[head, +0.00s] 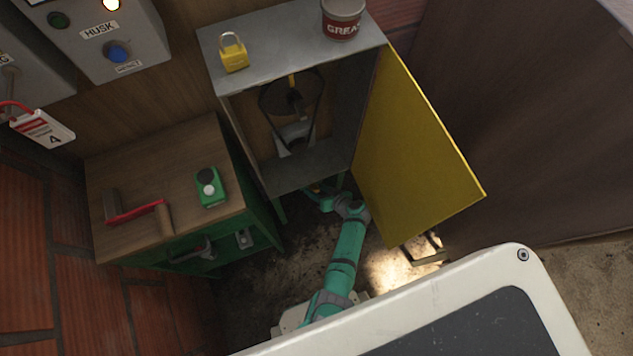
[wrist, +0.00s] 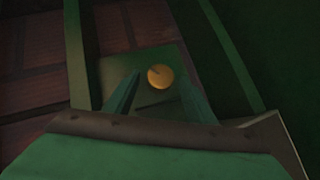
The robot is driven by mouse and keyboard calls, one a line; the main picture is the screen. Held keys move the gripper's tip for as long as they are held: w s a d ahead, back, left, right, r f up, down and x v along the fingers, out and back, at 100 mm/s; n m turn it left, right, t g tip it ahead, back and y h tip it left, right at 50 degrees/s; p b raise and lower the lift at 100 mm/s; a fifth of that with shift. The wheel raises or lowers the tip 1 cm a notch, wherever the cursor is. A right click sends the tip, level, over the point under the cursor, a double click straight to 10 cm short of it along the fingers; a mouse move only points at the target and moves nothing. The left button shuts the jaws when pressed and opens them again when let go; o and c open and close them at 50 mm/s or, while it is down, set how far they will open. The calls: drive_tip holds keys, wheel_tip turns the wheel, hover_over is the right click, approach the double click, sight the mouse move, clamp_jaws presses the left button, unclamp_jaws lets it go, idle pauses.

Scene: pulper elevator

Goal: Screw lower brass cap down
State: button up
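The lower brass cap (wrist: 161,77) is a round, yellow-orange disc near the middle of the wrist view, in front of a dark green panel. My gripper (wrist: 159,92) is open, with one green finger on each side below the cap. The cap shows in the gap at the fingertips. I cannot tell whether either finger touches it.
The grey cabinet (head: 303,181) stands open, its yellow door (head: 418,150) swung out right of my arm. Green bars (wrist: 78,55) flank the cap.

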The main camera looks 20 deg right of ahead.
drive_tip(key=shift+s+d, duration=0.1)
drive_tip(key=shift+s, duration=0.05)
drive_tip(key=shift+r, duration=0.55)
drive_tip(key=s+a+r, duration=0.4)
drive_tip(key=s+r, duration=0.7)
drive_tip(key=s, duration=0.2)
drive_tip(key=shift+s+r, duration=0.25)
drive_tip(key=shift+r, duration=0.15)
drive_tip(key=shift+a, duration=0.1)
